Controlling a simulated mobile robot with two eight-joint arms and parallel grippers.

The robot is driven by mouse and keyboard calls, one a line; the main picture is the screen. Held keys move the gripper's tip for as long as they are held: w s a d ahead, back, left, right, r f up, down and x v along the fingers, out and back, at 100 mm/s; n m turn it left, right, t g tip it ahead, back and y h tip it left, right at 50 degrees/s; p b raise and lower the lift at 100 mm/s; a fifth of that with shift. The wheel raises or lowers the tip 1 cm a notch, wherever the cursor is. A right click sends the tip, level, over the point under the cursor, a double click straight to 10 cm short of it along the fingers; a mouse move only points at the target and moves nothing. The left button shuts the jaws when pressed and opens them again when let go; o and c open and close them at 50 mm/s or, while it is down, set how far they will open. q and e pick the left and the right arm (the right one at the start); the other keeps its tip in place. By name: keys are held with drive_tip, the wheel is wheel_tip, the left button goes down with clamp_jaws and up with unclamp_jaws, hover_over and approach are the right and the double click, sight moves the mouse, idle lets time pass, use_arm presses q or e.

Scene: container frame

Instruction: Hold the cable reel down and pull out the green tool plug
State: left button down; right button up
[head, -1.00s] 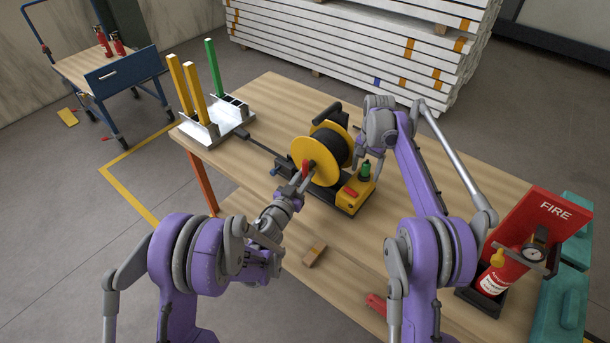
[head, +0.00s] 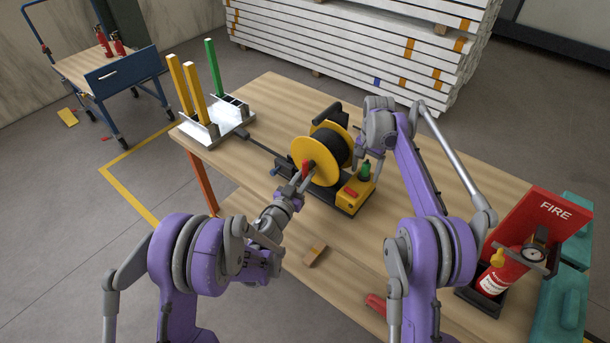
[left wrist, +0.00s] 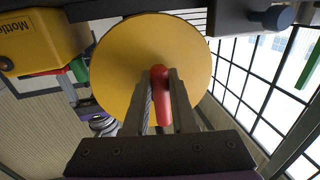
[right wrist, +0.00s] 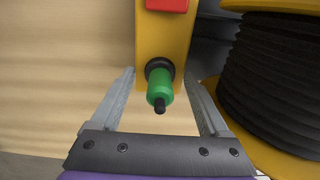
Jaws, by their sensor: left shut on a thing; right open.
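The cable reel (head: 315,160) stands on the table with yellow flanges and black cable. My left gripper (head: 299,180) is shut on the red handle (left wrist: 159,95) at the front of the reel's yellow flange (left wrist: 120,65). The green tool plug (head: 365,169) stands in the yellow box (head: 352,194) at the right of the reel. In the right wrist view the green plug (right wrist: 160,85), with a dark collar and dark tip, shows between the open fingers of my right gripper (right wrist: 165,95), with gaps on both sides. My right gripper in the head view (head: 366,156) is close to the plug.
A white tray (head: 228,124) with yellow and green posts stands at the table's far left. A fire extinguisher (head: 501,268) stands at the right. The tabletop behind the reel is clear.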

clamp_jaws()
idle(0.3)
drive_tip(key=shift+r, duration=3)
